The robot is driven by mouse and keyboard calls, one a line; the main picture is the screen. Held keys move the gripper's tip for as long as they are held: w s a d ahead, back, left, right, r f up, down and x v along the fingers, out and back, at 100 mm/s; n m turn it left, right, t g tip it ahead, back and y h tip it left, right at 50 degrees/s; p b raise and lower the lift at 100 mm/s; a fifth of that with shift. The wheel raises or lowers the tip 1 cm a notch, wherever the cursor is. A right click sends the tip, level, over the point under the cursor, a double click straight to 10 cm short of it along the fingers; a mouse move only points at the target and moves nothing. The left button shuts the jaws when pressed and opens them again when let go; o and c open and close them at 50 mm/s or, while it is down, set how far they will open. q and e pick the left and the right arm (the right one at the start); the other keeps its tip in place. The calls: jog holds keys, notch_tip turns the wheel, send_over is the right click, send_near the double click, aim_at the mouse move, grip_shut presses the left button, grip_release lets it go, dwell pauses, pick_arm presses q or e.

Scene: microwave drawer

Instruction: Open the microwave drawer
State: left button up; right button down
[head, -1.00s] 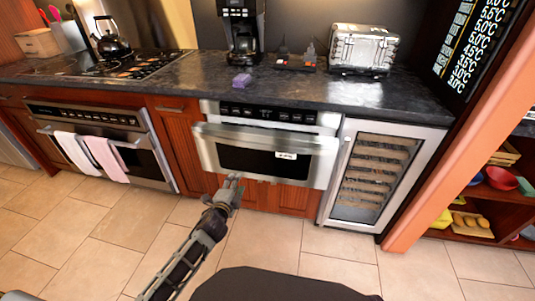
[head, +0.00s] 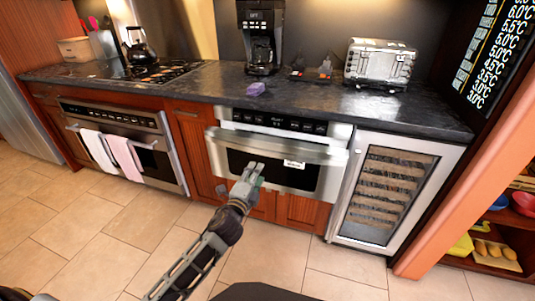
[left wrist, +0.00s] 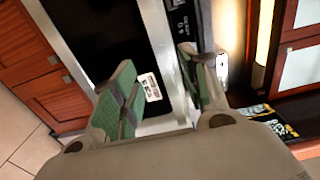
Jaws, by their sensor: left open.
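The microwave drawer (head: 223,161) is a steel front with a dark window and a white label, set under the counter. Its wide steel handle (head: 300,150) runs across the top of the front, below a black control panel (head: 272,121). The drawer looks shut or nearly so. My left gripper (head: 252,176) is open and empty in front of the lower window. In the left wrist view, its green-padded fingers (left wrist: 157,64) stand apart, with the drawer's steel strip (left wrist: 158,38) and white label showing between and beyond them. Contact cannot be told. My right gripper is out of view.
An oven (head: 120,122) with two towels is at left. A glass-door wine cooler (head: 388,195) is just right of the drawer. The dark counter (head: 320,101) above holds a coffee maker (head: 262,38), toaster (head: 380,65) and purple block (head: 256,89). The tiled floor (head: 90,225) is clear.

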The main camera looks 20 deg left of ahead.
pick_arm(q)
jog(key=shift+w, duration=0.15)
jog(key=b, duration=0.1)
send_near(267, 154)
jog(key=shift+w, duration=1.95)
jog(key=shift+w+d+r+b, duration=0.1)
jog(key=shift+w+b, duration=0.35)
jog(key=shift+w, duration=2.9)
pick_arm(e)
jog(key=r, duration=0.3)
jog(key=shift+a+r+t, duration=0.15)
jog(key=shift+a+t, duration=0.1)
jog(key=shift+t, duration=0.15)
pick_arm(q)
grip_shut()
